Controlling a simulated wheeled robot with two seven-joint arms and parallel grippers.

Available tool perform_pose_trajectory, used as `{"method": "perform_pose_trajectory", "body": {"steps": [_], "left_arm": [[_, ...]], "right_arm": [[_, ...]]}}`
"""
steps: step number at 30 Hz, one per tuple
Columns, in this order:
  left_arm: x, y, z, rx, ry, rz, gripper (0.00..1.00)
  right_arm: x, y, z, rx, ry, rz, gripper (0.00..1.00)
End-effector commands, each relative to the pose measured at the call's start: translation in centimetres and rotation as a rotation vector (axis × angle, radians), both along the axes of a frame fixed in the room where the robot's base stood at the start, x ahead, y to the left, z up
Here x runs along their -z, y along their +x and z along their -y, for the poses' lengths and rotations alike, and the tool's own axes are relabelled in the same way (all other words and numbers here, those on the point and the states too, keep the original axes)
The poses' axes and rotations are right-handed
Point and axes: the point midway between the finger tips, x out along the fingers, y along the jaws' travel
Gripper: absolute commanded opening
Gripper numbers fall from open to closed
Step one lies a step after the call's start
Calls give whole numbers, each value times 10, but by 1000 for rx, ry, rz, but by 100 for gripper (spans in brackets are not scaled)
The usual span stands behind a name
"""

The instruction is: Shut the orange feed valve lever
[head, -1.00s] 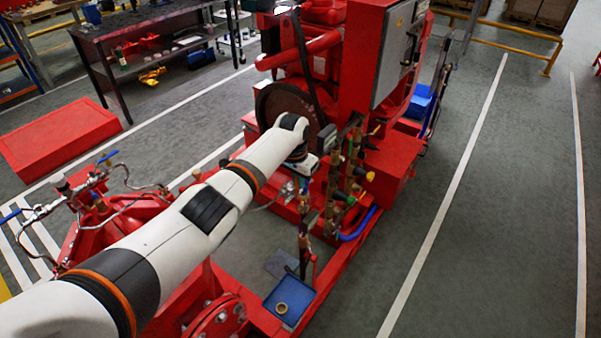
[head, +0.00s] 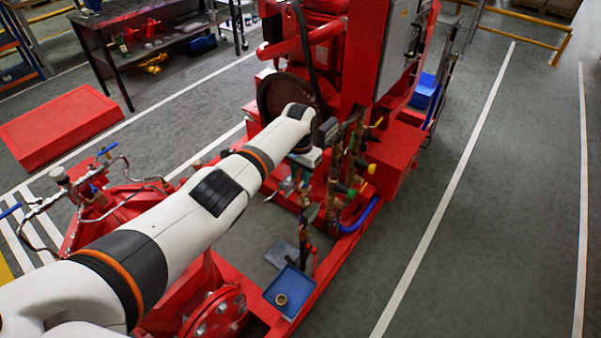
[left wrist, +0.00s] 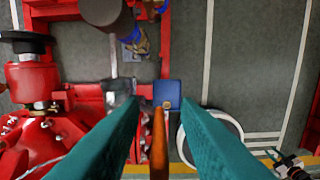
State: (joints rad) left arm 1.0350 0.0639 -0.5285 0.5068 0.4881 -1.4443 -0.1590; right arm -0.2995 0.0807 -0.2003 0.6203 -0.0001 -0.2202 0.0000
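In the left wrist view an orange-brown bar (left wrist: 158,148), which looks like the orange feed valve lever, runs lengthwise between the two teal fingers of my left gripper (left wrist: 160,103). The fingers are apart, with a visible gap on each side of the bar. In the head view my left gripper (head: 301,180) points down beside the upright pipes and valves (head: 335,172) of the red pumpset. My own wrist and the pipes partly hide it there, and I cannot make out the lever in that view. My right gripper is in neither view.
A blue tray (head: 291,288) with a brass ring (head: 281,299) sits on the red base frame, near a blue hose (head: 360,218). The tray also shows in the left wrist view (left wrist: 167,87). A grey control box (head: 401,45) stands behind the pipes. Floor to the right is clear.

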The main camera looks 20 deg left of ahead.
Motion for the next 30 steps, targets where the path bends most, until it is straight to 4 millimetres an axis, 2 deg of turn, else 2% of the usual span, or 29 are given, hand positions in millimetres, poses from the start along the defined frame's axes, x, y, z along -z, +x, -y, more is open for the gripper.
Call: {"method": "perform_pose_trajectory", "body": {"steps": [7, 11, 15, 24, 30], "left_arm": [[-2, 0, 0, 0, 0, 1, 29], [-13, 1, 0, 0, -1, 3, 29], [-37, 0, -1, 1, -1, 5, 29], [-97, -1, -1, 0, 0, 4, 29], [-117, -3, -1, -1, 0, 1, 29]], "right_arm": [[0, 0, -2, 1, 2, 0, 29], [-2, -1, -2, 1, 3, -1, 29], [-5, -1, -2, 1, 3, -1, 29], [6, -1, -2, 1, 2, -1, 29], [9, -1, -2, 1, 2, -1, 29]]}}
